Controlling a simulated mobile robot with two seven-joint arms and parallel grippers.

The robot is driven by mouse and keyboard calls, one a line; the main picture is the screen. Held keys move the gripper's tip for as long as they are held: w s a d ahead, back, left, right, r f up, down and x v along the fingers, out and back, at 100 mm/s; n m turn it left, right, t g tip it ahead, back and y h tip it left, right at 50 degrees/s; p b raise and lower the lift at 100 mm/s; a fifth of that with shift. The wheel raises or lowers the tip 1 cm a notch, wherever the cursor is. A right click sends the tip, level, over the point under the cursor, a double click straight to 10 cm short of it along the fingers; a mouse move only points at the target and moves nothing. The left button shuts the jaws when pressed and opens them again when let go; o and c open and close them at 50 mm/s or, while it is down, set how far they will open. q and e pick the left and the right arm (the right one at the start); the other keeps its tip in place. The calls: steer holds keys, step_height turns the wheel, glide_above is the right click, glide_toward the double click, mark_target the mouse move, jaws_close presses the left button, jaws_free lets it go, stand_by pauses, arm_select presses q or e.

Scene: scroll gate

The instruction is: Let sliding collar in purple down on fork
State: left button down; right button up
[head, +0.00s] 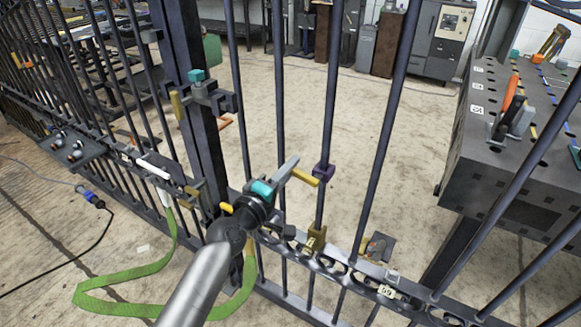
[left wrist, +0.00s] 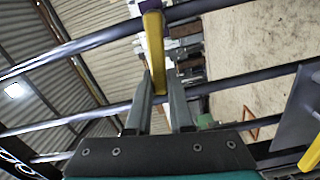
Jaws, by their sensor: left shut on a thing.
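The purple sliding collar (head: 322,173) sits around an upright gate bar, with a yellow handle (head: 305,178) sticking out to the left. My left gripper (head: 291,170) is shut on this handle. In the left wrist view the handle (left wrist: 154,45) runs between the two fingers (left wrist: 160,92), and a bit of the purple collar (left wrist: 150,6) shows at the top edge. The brass-coloured fork (head: 316,238) is on the same bar, lower down near the gate's lower rail. A stretch of bare bar separates collar and fork. My right gripper is not in view.
Upright bars stand on both sides of the collar. A thick post with a teal-topped latch (head: 200,82) is to the left. A green strap (head: 120,290) hangs to the floor. A dark workbench (head: 500,150) stands behind the gate at the right.

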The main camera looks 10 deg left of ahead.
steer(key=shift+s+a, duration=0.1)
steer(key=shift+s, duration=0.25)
arm_select(q)
steer(key=c, duration=0.8)
jaws_free()
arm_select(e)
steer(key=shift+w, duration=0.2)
arm_select(q)
steer(key=v, duration=1.5)
steer(key=shift+p, duration=0.35)
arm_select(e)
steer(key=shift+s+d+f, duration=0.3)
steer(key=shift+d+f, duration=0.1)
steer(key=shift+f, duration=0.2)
